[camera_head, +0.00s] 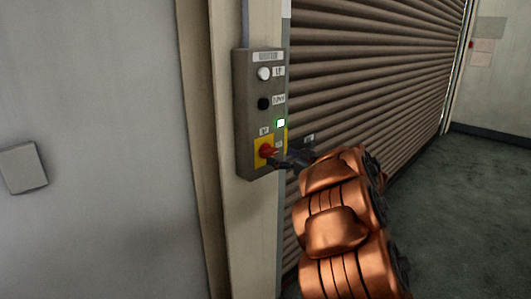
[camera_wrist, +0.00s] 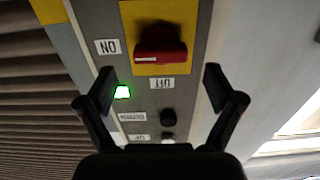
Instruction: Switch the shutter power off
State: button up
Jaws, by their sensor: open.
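The grey control box (camera_head: 253,90) is mounted on the door frame beside the shutter (camera_head: 370,60). Its red rotary switch (camera_head: 266,150) sits on a yellow plate near the bottom; the switch also shows in the wrist view (camera_wrist: 161,45), upside down. A small lamp (camera_head: 281,123) glows green above the switch, and it shows in the wrist view too (camera_wrist: 122,92). My gripper (camera_head: 285,158) is close to the switch. In the wrist view my gripper (camera_wrist: 160,90) has its two fingers spread wide, with nothing between them, and the switch is beyond the fingertips.
A white button (camera_head: 264,74) and a black button (camera_head: 264,103) are on the upper part of the box. A grey wall plate (camera_head: 22,168) is at the left. The floor (camera_head: 470,190) at the right is clear.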

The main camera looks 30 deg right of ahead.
aim_at(272, 152)
jog(key=shift+x, duration=2.35)
jog(key=shift+a, duration=0.1)
